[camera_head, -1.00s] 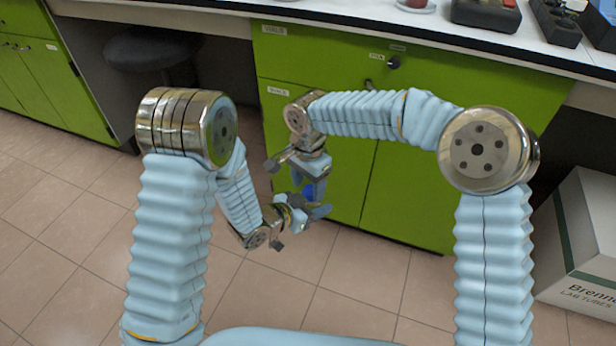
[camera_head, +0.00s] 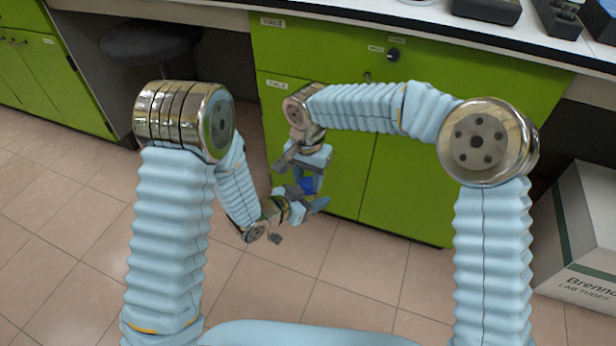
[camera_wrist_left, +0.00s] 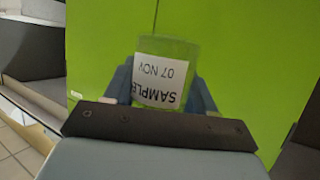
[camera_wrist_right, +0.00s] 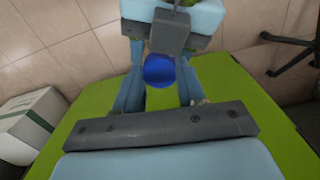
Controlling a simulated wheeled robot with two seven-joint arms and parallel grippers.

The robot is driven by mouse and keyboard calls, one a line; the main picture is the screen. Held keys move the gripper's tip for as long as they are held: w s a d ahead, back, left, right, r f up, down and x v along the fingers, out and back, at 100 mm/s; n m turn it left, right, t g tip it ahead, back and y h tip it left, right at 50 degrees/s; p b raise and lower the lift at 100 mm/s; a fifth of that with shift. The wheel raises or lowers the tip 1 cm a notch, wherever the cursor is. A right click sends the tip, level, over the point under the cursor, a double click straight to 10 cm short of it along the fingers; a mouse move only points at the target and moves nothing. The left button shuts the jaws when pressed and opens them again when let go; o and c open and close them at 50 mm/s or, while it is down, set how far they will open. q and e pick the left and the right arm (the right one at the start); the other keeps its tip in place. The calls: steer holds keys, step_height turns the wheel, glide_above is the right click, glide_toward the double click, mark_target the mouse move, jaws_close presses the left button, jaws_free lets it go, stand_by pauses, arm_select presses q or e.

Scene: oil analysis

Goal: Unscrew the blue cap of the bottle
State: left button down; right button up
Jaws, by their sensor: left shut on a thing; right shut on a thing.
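A see-through greenish bottle (camera_wrist_left: 168,48) with a white label reading "SAMPLE 07 NOV" shows in the left wrist view, the label upside down. My left gripper (camera_wrist_left: 168,92) is shut on the bottle, one finger on each side. The blue cap (camera_wrist_right: 159,70) shows between the fingers of my right gripper (camera_wrist_right: 160,78), which is shut on it. In the head view the cap (camera_head: 309,186) sits between my right gripper (camera_head: 312,178) above and my left gripper (camera_head: 308,204) below. The joint between cap and bottle is hidden, so I cannot tell how far the cap is turned.
Both grippers are in front of green cabinets (camera_head: 415,150), below the white worktop (camera_head: 380,12). A dark stool (camera_head: 150,42) stands at the back left. A white box (camera_head: 580,250) stands on the floor at the right. The tiled floor (camera_head: 330,285) below is clear.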

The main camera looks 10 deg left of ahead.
steer(key=shift+w+a+r, duration=0.15)
steer(key=shift+a, duration=0.15)
steer(key=o, duration=1.1)
steer(key=shift+o, duration=0.3)
steer(key=shift+d, duration=0.15)
step_height(320, 180, up, 4)
steer(key=shift+r, duration=0.1)
steer(key=shift+c, duration=0.5)
steer(key=r+m, duration=0.2)
steer(key=m, duration=0.1)
steer(key=shift+d+r, duration=0.35)
steer(key=shift+m, duration=0.3)
steer(key=f, duration=0.7)
steer(key=shift+s+f, duration=0.2)
steer(key=shift+f, duration=0.2)
